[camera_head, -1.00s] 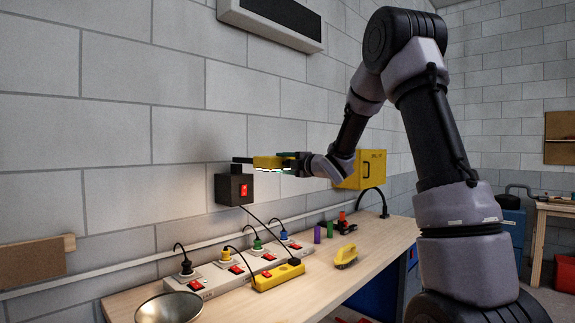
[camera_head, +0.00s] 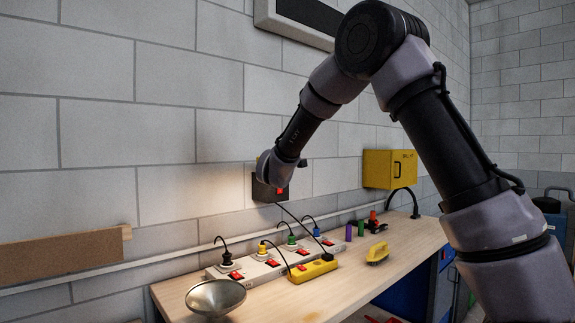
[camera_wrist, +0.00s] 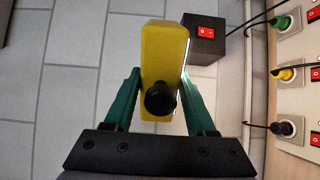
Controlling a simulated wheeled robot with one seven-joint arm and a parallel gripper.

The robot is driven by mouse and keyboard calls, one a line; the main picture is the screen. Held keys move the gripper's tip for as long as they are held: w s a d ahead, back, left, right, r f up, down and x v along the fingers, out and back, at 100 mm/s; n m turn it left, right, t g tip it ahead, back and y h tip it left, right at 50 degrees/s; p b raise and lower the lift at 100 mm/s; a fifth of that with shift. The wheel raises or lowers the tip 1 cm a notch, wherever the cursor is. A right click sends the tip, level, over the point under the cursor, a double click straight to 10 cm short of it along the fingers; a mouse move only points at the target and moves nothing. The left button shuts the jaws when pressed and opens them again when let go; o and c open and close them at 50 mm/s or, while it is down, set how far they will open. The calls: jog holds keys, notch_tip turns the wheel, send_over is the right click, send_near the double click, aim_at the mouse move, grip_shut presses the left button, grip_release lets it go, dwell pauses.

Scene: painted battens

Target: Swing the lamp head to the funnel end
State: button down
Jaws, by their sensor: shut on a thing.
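The yellow lamp head (camera_wrist: 165,50) lies lengthwise between my green fingers in the wrist view, with a black round knob (camera_wrist: 160,98) on its near end and a lit strip along its right edge. My gripper (camera_wrist: 161,80) is shut on it. In the head view my wrist hides nearly all of the lamp head; only a sliver of yellow (camera_head: 262,163) shows. The black wall box with a red switch (camera_head: 268,189) is just below it. A metal, funnel-like dish (camera_head: 215,297) stands at the bench's near left end.
The wooden bench (camera_head: 345,277) carries power strips with several plugs (camera_head: 250,268), a yellow socket block (camera_head: 313,270), a yellow brush (camera_head: 377,253) and small cylinders. A yellow cabinet (camera_head: 378,170) hangs on the wall to the right. A brown board (camera_head: 65,247) is at left.

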jog(key=shift+a+f+m+h, duration=0.1)
jog(key=shift+a+m+h, duration=0.3)
jog(key=shift+a, duration=0.45)
jog(key=shift+a+f+m+h, duration=0.1)
jog(key=shift+a+m+h, duration=0.1)
jog(key=shift+a+h, duration=0.55)
jog(key=shift+a, duration=0.1)
jog(key=c, duration=0.6)
grip_release()
jog(key=shift+o, duration=0.2)
jog(key=shift+r, duration=0.1)
jog(key=s, duration=1)
jog(key=shift+s+a, duration=0.3)
jog(key=shift+s, duration=0.1)
